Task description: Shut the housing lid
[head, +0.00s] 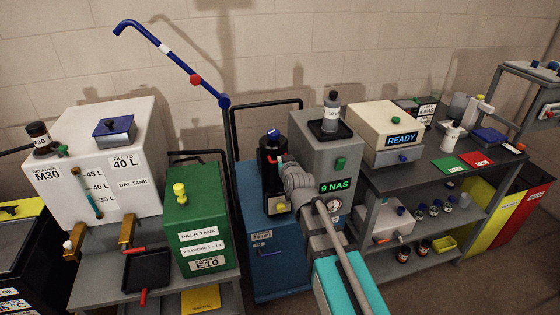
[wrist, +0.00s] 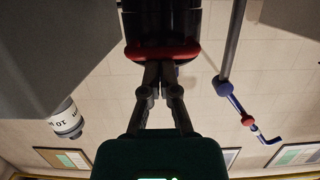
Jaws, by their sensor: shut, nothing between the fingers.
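The filter housing (head: 272,188) is a black upright canister at the blue cart, left of the grey unit. Its dark top part, with a blue piece (head: 273,134) on it, shows above a red edge; I cannot tell how far the lid stands open. In the wrist view, which looks upside down, a black cylindrical part (wrist: 162,20) with a red rim (wrist: 162,50) fills the top centre. My gripper (wrist: 160,68) is shut and empty, its fingertips close to the red rim; contact is unclear. In the head view my wrist hides part of the housing's right side.
The grey unit (head: 340,155) reading 9 NAS, with a bottle (head: 331,112) on its tray, stands right of the housing. A blue wand (head: 180,67) rises at the back left, also in the wrist view (wrist: 235,103). The green pack tank (head: 199,222) is at the left.

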